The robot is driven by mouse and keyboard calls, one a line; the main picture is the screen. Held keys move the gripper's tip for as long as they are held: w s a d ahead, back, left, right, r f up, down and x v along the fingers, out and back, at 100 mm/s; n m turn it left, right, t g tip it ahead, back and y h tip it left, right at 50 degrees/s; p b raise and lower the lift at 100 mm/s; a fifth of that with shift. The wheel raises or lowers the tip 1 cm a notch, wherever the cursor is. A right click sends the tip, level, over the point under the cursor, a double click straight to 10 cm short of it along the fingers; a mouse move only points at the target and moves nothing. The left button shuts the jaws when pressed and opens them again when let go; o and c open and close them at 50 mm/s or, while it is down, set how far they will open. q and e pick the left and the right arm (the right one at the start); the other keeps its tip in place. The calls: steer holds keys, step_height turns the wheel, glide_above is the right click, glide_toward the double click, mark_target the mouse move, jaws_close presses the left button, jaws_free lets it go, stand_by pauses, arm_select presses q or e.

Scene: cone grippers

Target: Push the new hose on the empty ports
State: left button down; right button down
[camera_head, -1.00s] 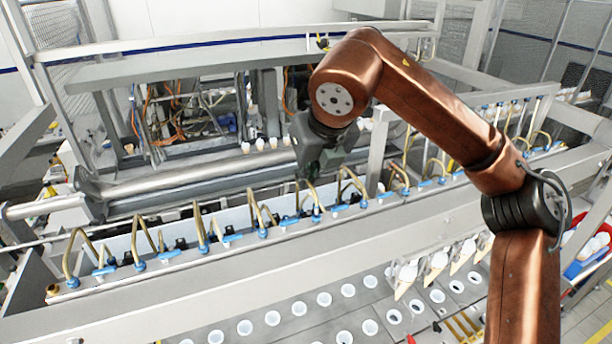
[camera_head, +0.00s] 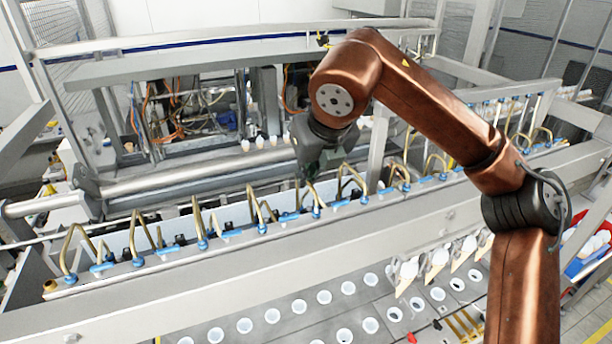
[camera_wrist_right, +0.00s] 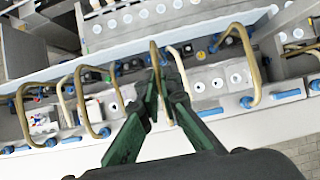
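My right gripper (camera_head: 312,172) hangs over the row of hoses in the head view. In the right wrist view, its green fingers (camera_wrist_right: 163,88) are closed in on both sides of a tan bent hose (camera_wrist_right: 154,55), which runs down between them. The fingers partly hide this hose and its lower end, so I cannot tell whether it sits on a port. Similar bent hoses (camera_wrist_right: 247,60) stand on either side, with blue fittings (camera_wrist_right: 246,102) at their feet along the metal beam. My left gripper is not in view.
A long grey beam (camera_head: 230,265) runs in front of the hose row, and a thick metal roller (camera_head: 190,185) lies behind it. A post (camera_head: 377,150) stands right of the gripper. Below are trays with round holes (camera_head: 298,308) and several cones (camera_head: 438,258).

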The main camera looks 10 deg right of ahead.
steer(key=shift+f+b, duration=0.3)
steer(key=shift+f, duration=0.1)
stand_by(0.3)
steer(key=c, duration=2.6)
jaws_free()
steer(key=o, duration=0.5)
steer(key=shift+o, duration=0.3)
steer(key=shift+o, duration=1.4)
steer(key=shift+r, duration=0.1)
steer(key=shift+r+p, duration=1.95)
steer(key=shift+r, duration=0.5)
steer(key=shift+a, duration=0.1)
